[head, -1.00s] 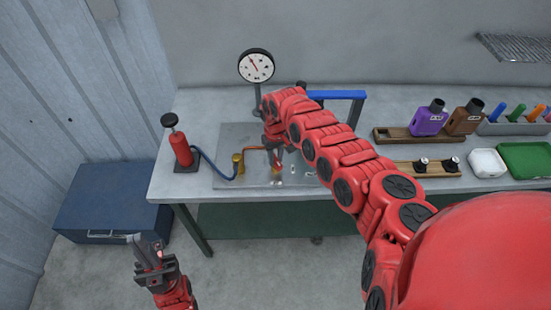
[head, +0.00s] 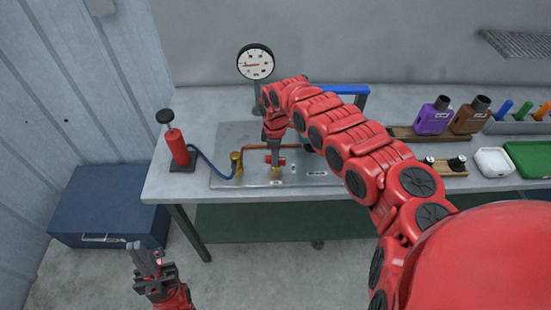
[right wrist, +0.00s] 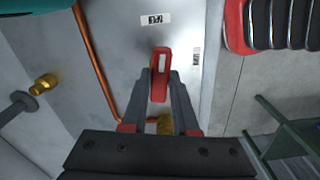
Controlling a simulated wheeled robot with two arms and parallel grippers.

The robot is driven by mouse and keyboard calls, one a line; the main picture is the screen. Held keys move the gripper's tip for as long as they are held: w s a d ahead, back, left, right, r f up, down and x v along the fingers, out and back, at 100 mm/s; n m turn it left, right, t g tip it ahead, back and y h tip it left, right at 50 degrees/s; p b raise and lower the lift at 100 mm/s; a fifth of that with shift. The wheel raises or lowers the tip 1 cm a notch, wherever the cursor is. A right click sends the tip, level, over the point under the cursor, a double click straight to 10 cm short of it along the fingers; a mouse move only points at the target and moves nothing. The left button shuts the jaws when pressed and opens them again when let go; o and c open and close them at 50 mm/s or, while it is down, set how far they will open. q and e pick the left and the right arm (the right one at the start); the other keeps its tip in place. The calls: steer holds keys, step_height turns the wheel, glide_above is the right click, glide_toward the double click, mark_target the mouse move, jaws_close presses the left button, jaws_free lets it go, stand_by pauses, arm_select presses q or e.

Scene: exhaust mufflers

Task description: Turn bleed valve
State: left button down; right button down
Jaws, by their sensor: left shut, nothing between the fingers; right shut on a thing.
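The bleed valve has a red lever handle (right wrist: 160,75) and a brass body (right wrist: 165,126); in the head view its brass base (head: 276,170) shows at the fingertips. My right gripper (head: 275,162) reaches down over the metal plate and is shut on the red handle; in the right wrist view its fingers (right wrist: 162,98) sit on both sides of the handle. The fingers partly hide the valve in the head view. My left gripper (head: 148,262) is shut and empty, low in front of the bench. The dial gauge (head: 255,62) stands behind the plate, its needle pointing left.
A red hand pump (head: 177,148) with a blue hose stands left of the plate (head: 228,139). A copper pipe (right wrist: 95,60) runs beside the valve. A blue chest (head: 105,203) is on the floor.

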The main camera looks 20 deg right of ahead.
steer(key=shift+n+b, duration=0.4)
steer(key=shift+n, duration=0.6)
steer(key=c, duration=0.7)
jaws_free()
step_height(320, 180, up, 17)
steer(key=b, duration=0.5)
steer(key=shift+r, duration=0.2)
